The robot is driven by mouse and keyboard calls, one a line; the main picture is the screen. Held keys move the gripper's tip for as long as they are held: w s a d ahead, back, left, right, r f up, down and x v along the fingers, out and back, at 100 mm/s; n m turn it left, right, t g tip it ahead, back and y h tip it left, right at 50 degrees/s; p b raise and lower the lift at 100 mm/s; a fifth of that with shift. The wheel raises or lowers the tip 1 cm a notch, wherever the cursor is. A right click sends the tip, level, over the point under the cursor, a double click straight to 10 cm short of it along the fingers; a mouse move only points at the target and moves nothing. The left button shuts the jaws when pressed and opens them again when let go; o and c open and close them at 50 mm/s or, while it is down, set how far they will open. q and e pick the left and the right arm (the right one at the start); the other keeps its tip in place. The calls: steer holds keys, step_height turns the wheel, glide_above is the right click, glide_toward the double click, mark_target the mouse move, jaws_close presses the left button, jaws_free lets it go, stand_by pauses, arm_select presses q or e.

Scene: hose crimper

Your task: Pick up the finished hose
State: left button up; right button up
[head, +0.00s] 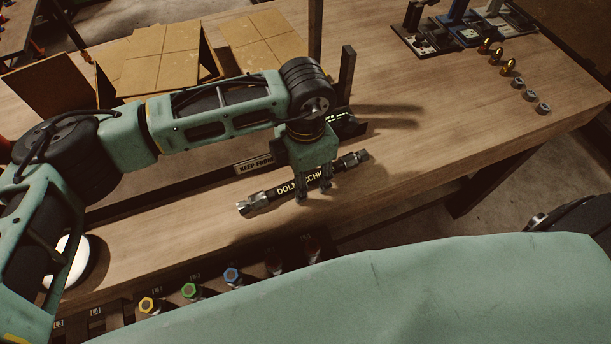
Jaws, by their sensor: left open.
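I cannot tell whether the fingers touch the hose. The gripper hides part of the hose and its lettering. My right gripper is not in view.
Cardboard boxes (157,75) stand at the back left. A dark upright post (346,72) and a "KEEP FROM" label (254,165) are close behind the gripper. Small brass and grey fittings (508,67) sit at the right. Coloured-top fittings (190,291) line the front edge.

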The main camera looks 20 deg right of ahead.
arm_select(q)
jaws_close()
steer(key=shift+r, duration=0.2)
stand_by(0.5)
